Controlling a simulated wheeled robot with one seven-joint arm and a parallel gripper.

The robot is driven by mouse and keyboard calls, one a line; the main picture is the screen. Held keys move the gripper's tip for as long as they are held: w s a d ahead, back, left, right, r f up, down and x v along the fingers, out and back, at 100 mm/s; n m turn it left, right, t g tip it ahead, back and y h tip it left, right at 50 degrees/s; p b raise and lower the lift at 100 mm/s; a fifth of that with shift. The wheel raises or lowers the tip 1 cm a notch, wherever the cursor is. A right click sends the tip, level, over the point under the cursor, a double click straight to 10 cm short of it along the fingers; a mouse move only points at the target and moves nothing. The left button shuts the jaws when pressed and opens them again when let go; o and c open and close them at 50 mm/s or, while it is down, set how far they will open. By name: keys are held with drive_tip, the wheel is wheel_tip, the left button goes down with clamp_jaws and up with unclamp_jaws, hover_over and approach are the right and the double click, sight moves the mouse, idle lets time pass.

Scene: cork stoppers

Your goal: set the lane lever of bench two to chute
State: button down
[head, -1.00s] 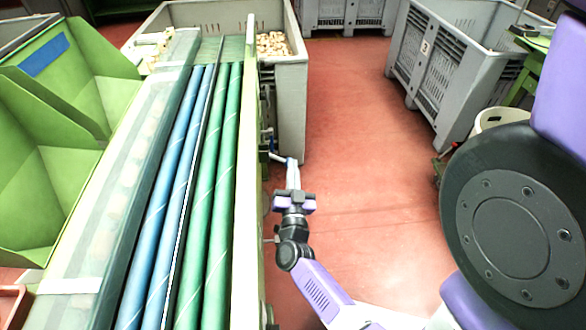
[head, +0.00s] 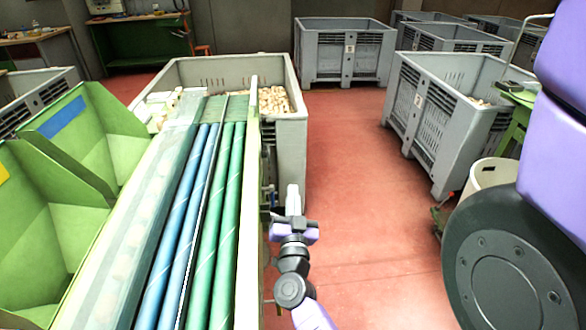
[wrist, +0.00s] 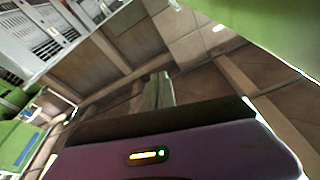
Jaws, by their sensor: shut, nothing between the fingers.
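The sorting bench (head: 246,260) with blue and green rollers runs along the left of the head view. Small fittings (head: 269,193) show on its right side near the far end, close to my gripper. I cannot make out the lane lever clearly among them. My gripper (head: 292,196) is shut and empty, just right of the bench's side, with its fingers pointing away from me. In the wrist view the shut fingers (wrist: 158,90) show beyond my purple wrist, with no lever between them. A green part of the bench (wrist: 270,30) fills the upper right there.
A grey bin (head: 288,135) with corks stands at the bench's far end, just beyond my gripper. Another grey bin (head: 433,150) and a pale bucket (head: 492,174) stand to the right. The red floor (head: 355,200) between is clear.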

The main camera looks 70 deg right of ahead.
wheel_tip(320, 180, up, 7)
drive_tip(key=p, duration=0.2)
drive_tip(key=shift+f, duration=0.15)
idle(0.5)
